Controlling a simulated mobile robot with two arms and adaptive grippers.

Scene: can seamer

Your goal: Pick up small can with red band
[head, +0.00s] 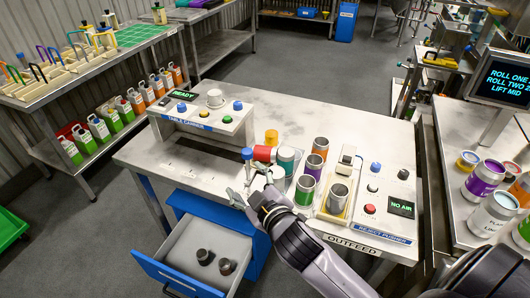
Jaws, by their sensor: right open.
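A small can with a red band (262,154) is on the light table, among other cans and left of a teal-banded can (286,158). Its lower part is partly hidden by my gripper, and I cannot tell whether it stands upright or is tilted. My right gripper (251,187) reaches in from the lower right. It is open and just in front of the red-banded can; I cannot tell whether it touches. My left gripper is not in view.
An orange can (272,138) stands behind, and a green-banded can (305,189) is close right of my gripper. A blue-topped post (247,155) is just left. A grey can (338,196) stands in the outfeed tray. An open drawer (180,262) juts out below.

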